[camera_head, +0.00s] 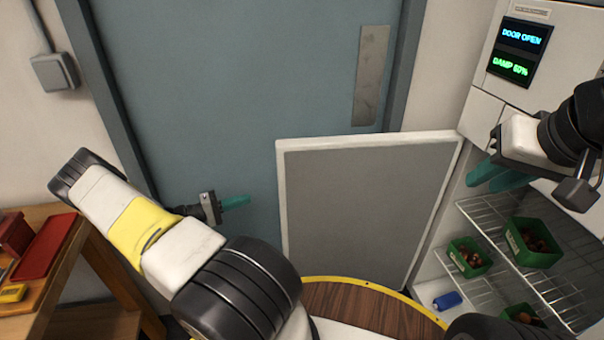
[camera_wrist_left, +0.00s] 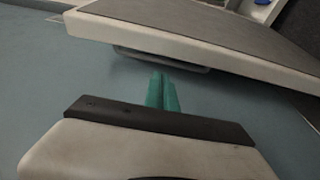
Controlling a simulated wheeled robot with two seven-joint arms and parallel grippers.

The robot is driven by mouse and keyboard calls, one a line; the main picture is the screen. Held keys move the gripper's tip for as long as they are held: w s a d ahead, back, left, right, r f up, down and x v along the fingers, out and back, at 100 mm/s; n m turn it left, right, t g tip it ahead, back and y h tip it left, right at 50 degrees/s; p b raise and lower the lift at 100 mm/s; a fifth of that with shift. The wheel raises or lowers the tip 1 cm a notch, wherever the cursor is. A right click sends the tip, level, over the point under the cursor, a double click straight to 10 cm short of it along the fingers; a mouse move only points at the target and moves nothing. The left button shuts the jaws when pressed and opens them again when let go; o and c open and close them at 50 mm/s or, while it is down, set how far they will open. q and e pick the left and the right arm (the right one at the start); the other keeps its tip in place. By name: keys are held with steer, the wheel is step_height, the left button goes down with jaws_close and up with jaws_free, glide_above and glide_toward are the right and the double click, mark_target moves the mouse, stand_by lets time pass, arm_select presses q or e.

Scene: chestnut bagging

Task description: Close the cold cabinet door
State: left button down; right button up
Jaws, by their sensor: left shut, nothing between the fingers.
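The cold cabinet door (camera_head: 360,210) stands swung open, a grey panel with a white rim, its right edge by the cabinet (camera_head: 480,115). The cabinet display (camera_head: 520,52) reads "DOOR OPEN". My left gripper (camera_head: 236,202) is shut and empty, to the left of the door's free edge and apart from it. In the left wrist view its green fingertips (camera_wrist_left: 161,92) point toward the door (camera_wrist_left: 210,35), with a dark bar handle (camera_wrist_left: 160,58) on the door's outer face. My right gripper (camera_head: 497,177) looks open and empty in front of the cabinet opening.
Wire shelves (camera_head: 500,240) in the cabinet hold green boxes (camera_head: 530,255) of chestnuts. A blue object (camera_head: 447,300) lies at the cabinet bottom. A round wooden-topped surface (camera_head: 365,310) is below the door. A wooden table (camera_head: 60,255) stands left; a blue-grey room door (camera_head: 230,90) is behind.

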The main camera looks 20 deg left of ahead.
arm_select(q)
steer(key=x, duration=1)
steer(key=shift+w, duration=0.2)
steer(key=shift+s+f, duration=0.1)
steer(key=shift+f, duration=0.05)
